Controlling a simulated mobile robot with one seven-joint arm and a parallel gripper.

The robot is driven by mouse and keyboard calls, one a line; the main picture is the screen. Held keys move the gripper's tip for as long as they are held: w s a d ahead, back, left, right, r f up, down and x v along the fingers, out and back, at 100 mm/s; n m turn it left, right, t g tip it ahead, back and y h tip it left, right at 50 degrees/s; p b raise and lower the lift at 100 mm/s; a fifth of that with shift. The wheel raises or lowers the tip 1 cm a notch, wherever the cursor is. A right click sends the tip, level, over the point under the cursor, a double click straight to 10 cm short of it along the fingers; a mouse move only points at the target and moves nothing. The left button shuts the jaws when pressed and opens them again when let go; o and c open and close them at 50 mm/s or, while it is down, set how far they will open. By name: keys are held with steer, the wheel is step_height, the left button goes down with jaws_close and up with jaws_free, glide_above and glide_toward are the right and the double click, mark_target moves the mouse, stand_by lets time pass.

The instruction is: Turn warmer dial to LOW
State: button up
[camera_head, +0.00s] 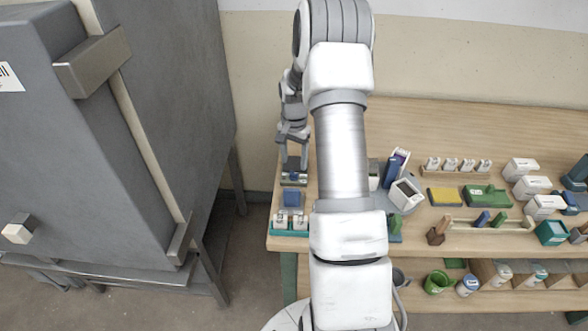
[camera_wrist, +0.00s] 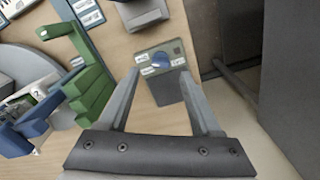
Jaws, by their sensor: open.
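A dark block (camera_wrist: 166,90) adjoins the plate on the side towards my gripper. My gripper (camera_wrist: 160,72) is open and empty, its two fingertips spread to either side of the plate, with the knob lying between and just beyond them. I cannot tell their height above it. In the head view my gripper (camera_head: 293,164) points down over the plate (camera_head: 293,180) at the table's left edge; the setting is unclear.
A blue block (camera_head: 291,198) and a teal tray with white containers (camera_head: 290,224) stand nearer the front. A grey cabinet (camera_head: 190,90) stands left of the wooden table (camera_head: 440,120), across a floor gap.

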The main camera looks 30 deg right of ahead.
mark_target(294, 172)
steer(key=shift+f, duration=2.15)
steer(key=shift+c, duration=0.3)
jaws_close()
